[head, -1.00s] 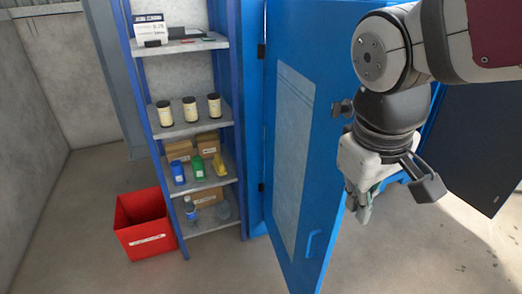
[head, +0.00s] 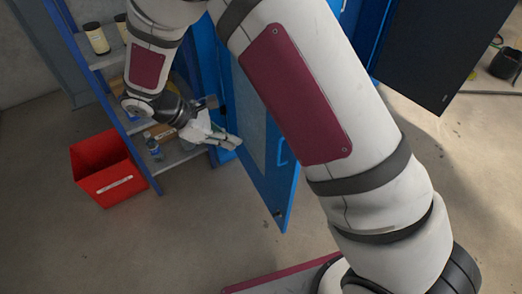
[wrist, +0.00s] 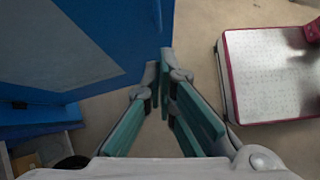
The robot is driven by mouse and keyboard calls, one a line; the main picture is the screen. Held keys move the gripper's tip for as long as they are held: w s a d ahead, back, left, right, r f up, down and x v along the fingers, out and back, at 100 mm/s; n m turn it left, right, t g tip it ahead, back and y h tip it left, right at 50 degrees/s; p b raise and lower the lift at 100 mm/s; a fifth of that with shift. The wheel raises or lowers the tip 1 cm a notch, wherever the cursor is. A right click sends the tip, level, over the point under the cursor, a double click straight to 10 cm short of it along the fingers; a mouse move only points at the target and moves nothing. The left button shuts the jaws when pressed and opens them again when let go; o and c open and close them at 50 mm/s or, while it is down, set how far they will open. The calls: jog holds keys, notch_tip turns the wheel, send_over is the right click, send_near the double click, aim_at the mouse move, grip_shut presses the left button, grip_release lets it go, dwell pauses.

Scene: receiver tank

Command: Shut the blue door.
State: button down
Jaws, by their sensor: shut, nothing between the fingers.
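The blue door (head: 276,196) stands open, hinged beside the shelf rack and jutting toward me. Its face with a grey panel and a blue handle (head: 282,152) is turned to the left. My gripper (head: 234,143) is shut and empty, in front of that face near the hinge side; I cannot tell whether it touches. In the wrist view the blue door (wrist: 125,45) fills the upper left, and my closed fingertips (wrist: 162,68) are close to its edge in the picture. My arm hides the upper part of the door in the head view.
A blue shelf rack (head: 152,186) with bottles and boxes stands left of the door, close to my gripper. A red bin (head: 108,166) is on the floor beside it. A dark panel (head: 432,50) stands at the right. Floor in front of the door is clear.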

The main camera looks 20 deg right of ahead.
jog(key=d+f+n, duration=0.1)
jog(key=d+f, duration=0.8)
jog(key=f, duration=0.1)
jog(key=shift+d+f+h, duration=0.3)
jog(key=shift+f, duration=0.05)
jog(key=shift+w+d, duration=0.1)
jog(key=shift+w, duration=0.05)
